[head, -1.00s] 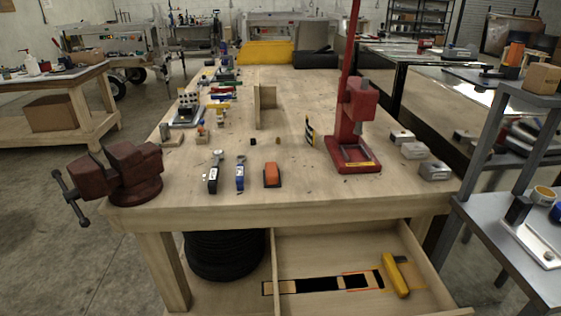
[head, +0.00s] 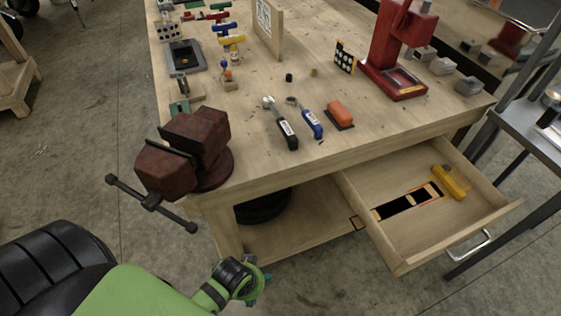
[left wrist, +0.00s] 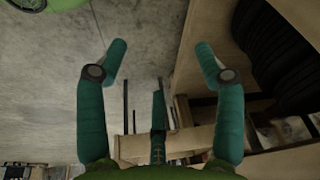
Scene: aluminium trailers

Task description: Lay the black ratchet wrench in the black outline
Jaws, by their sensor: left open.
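The black ratchet wrench (head: 283,126) lies on the wooden workbench, its black handle toward the front edge and its metal head pointing back. A blue-handled tool (head: 311,122) lies just right of it. The open drawer (head: 455,217) under the bench holds a black outline (head: 392,209) on its floor, with an orange-edged outline (head: 428,192) beside it. My left gripper (head: 257,284) is low in front of the bench, below the tabletop and apart from the wrench. In the left wrist view its teal fingers (left wrist: 161,58) are spread and empty. My right gripper is out of view.
A dark red vise (head: 190,155) is clamped at the bench's front left corner. An orange-topped block (head: 340,114) sits right of the tools. A yellow-handled item (head: 450,183) lies in the drawer. A red press (head: 400,55) stands behind. A grey shelf (head: 530,135) is at right.

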